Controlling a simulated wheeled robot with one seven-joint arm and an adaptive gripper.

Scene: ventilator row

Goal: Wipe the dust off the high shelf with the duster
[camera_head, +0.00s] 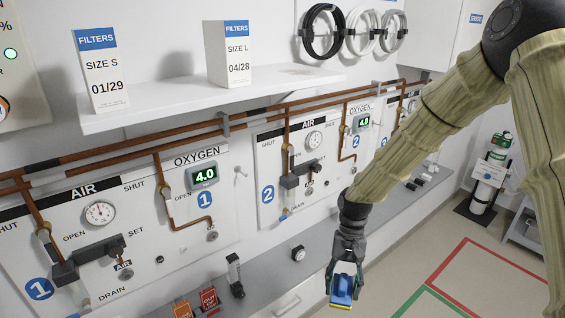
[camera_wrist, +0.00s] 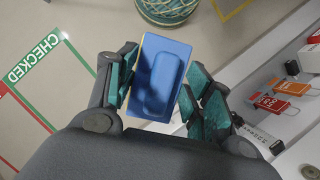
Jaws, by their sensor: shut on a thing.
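The high shelf (camera_head: 180,92) is a white board on the wall at the upper left of the head view. A faint brownish dust patch (camera_head: 302,71) lies on its right part. My gripper (camera_head: 345,279) hangs low at the bottom centre, well below the shelf and to its right. It is shut on the duster (camera_head: 342,290), a blue block with a yellow edge. In the wrist view the duster (camera_wrist: 160,78) sits between the teal finger pads, its blue back facing the camera. Its wiping face is mostly hidden.
Two filter boxes, size S (camera_head: 101,75) and size L (camera_head: 229,55), stand on the shelf. Copper pipes (camera_head: 245,122) and gauge panels run below it.

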